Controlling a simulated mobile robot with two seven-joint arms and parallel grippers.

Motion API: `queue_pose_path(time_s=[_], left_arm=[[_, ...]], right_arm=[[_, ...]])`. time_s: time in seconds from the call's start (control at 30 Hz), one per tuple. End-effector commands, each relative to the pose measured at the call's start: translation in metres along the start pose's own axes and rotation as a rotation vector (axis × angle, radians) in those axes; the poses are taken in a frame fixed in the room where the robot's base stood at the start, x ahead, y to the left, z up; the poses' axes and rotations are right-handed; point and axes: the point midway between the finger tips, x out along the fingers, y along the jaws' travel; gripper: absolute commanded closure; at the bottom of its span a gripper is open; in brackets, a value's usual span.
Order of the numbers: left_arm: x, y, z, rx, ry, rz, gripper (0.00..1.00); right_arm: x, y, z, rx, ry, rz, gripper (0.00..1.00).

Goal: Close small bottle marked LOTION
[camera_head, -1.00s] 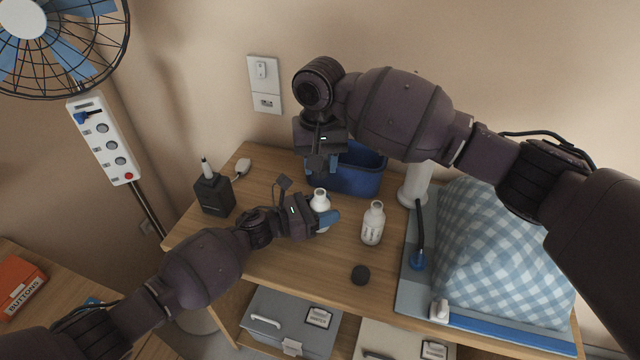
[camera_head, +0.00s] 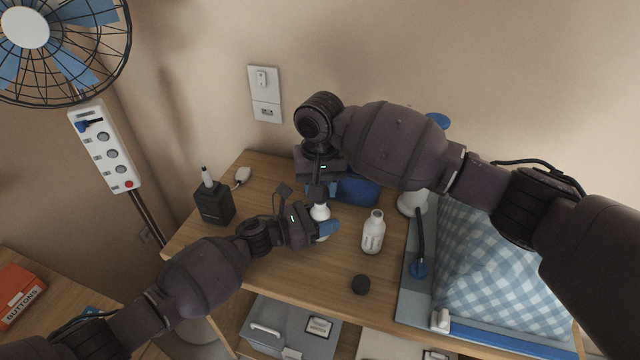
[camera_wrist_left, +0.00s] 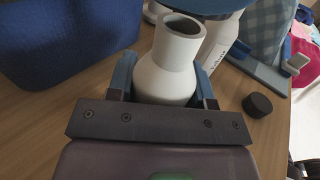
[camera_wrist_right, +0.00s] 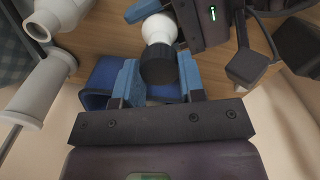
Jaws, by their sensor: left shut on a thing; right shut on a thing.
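A small white bottle (camera_head: 319,212) with an open neck stands upright in my left gripper (camera_head: 325,229). Its neck and rim (camera_wrist_left: 180,35) show bare in the left wrist view, and its label is hidden. My left gripper is shut on its body. My right gripper (camera_wrist_right: 160,85) is shut on a dark cap (camera_wrist_right: 158,66), just above the bottle's neck; a slight gap or contact cannot be told.
A blue bin (camera_head: 360,192) stands behind the held bottle. A black box (camera_head: 214,203) is at the left, and a checked ironing cover (camera_head: 490,260) at the right. The wooden table (camera_head: 300,270) is clear in front of the left gripper.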

Motion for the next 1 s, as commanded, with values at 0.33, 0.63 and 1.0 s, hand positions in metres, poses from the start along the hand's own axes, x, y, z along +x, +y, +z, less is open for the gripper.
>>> queue_pose_path(time_s=[0.33,0.63,1.0], left_arm=[[0.000,0.000,0.000,0.000,0.000,0.000,0.96],[0.000,0.000,0.000,0.000,0.000,0.000,0.96],[0.000,0.000,0.000,0.000,0.000,0.000,0.96]], right_arm=[[0.013,0.000,0.000,0.001,-0.001,0.001,0.85],[0.013,0.000,0.000,0.000,-0.001,0.000,0.85],[0.016,0.000,0.000,0.000,-0.001,0.000,0.85]])
